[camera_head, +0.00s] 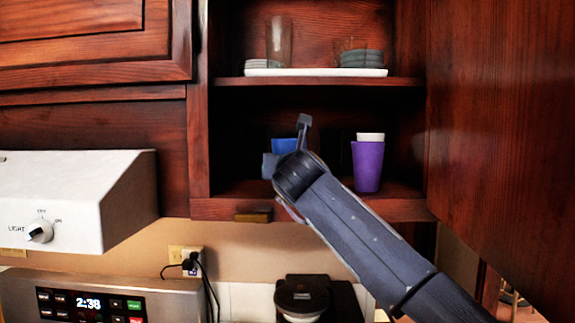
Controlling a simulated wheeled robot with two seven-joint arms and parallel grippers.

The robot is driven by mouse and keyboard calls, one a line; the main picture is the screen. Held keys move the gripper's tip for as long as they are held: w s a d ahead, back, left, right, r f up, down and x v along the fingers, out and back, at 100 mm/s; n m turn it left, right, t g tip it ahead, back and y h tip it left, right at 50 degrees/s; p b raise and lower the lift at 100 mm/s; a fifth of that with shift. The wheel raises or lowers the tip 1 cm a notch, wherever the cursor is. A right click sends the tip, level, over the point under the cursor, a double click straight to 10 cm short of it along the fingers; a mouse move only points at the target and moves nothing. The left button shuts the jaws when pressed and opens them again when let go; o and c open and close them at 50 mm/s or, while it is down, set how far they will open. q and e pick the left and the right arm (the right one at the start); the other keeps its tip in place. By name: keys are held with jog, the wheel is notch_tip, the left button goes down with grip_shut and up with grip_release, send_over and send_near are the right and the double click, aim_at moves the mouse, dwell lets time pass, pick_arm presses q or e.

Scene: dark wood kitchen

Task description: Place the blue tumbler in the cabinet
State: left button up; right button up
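The blue tumbler (284,145) is inside the open cabinet, at the left of the lower compartment. Only its upper part shows clearly; my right gripper and wrist cover the rest. My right arm comes in from the lower right, and its gripper (289,150) is at the tumbler, with one dark finger pointing up at its right side. A blue-grey piece shows at the tumbler's lower left; I cannot tell whether it is a finger. Whether the gripper is closed on the tumbler, and whether the tumbler touches the shelf, is hidden. The cabinet's lower shelf (236,190) is partly visible. My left gripper is out of view.
A purple tumbler (367,168) stands to the right, with a white cup rim (370,137) behind or in it. The upper shelf (320,81) holds a white tray, glasses and stacked dishes. The open cabinet door (500,130) bounds the right side; a range hood (125,190) is at left.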

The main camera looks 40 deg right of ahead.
jog(key=shift+w+f, duration=0.1)
jog(key=shift+f, duration=0.25)
jog(key=o, duration=1.1)
jog(key=shift+c, duration=0.2)
jog(key=shift+r, duration=0.1)
